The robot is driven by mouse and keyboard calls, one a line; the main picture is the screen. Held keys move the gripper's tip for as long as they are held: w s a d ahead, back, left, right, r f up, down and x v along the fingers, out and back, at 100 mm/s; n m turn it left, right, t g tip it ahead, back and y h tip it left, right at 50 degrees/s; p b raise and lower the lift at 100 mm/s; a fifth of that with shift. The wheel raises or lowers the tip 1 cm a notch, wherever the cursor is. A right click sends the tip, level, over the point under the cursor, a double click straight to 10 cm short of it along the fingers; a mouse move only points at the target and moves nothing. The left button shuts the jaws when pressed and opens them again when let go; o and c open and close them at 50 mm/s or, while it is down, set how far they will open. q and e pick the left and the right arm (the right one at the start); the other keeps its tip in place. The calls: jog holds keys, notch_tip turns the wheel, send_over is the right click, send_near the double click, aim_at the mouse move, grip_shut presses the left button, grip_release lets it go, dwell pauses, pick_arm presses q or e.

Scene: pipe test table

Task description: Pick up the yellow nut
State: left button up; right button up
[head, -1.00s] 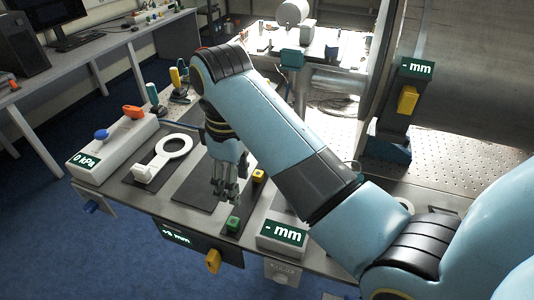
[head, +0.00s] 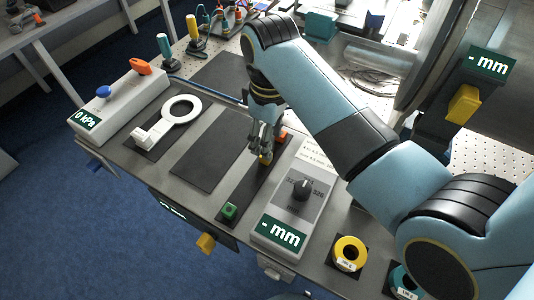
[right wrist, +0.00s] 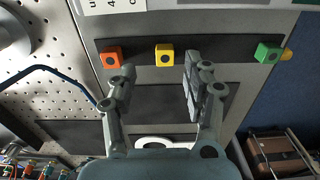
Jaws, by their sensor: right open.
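The yellow nut (head: 266,160) is a small block with a dark round hole, partly hidden by my right gripper (head: 264,146) in the head view. It sits on a dark strip between an orange nut (right wrist: 111,57) and a green nut (right wrist: 268,52). In the right wrist view the yellow nut (right wrist: 164,55) shows between and just beyond the fingertips of my right gripper (right wrist: 160,68). The fingers are apart with nothing held. I cannot tell whether they touch the nut. The green nut (head: 229,211) stands nearer the table's front edge. My left gripper is out of view.
A grey box with a dial (head: 302,190) and "- mm" display stands right of the strip. Left are a dark mat (head: 207,150), a white ring-ended tool (head: 180,106) and a "0 kPa" box (head: 122,100). Ring weights (head: 349,252) lie at the front right.

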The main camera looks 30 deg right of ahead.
jog(key=f, duration=0.2)
jog(key=f+p, duration=0.1)
jog(key=shift+s+a+f, duration=0.2)
jog(key=shift+a+f, duration=0.1)
jog(key=shift+f, duration=0.65)
jog(key=c, duration=1)
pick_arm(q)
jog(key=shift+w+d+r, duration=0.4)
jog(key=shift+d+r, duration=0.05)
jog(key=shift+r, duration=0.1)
pick_arm(e)
jog(key=shift+r, duration=0.15)
